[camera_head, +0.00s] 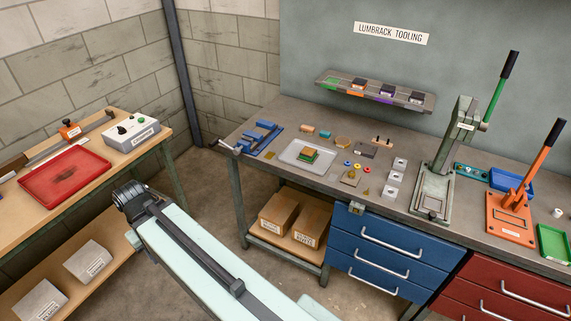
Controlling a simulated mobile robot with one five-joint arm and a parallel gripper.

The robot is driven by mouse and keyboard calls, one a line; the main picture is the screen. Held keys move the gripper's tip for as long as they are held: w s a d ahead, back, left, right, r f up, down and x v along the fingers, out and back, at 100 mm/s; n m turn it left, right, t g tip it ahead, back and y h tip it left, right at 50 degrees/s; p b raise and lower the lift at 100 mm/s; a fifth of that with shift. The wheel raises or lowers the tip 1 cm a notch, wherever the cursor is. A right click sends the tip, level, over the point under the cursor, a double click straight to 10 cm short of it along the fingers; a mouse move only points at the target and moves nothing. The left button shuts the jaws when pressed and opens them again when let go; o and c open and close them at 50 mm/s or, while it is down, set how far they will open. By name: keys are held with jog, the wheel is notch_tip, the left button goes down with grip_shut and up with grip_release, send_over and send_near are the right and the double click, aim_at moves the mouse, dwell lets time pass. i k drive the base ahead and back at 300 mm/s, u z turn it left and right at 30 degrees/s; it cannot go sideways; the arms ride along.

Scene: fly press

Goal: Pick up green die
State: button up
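My gripper is not visible.
A wall shelf (322,82) holds several dark blocks above colour marks; its green-marked left end looks empty. A blue vise (262,137) stands left of the tray. Small parts lie to its right, before a green-handled press (436,185) and an orange press (509,216).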

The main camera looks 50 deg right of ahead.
aim_at(309, 153)
jog(key=z, duration=0.45)
jog(key=i, duration=1.5)
jog(key=u, duration=0.1)
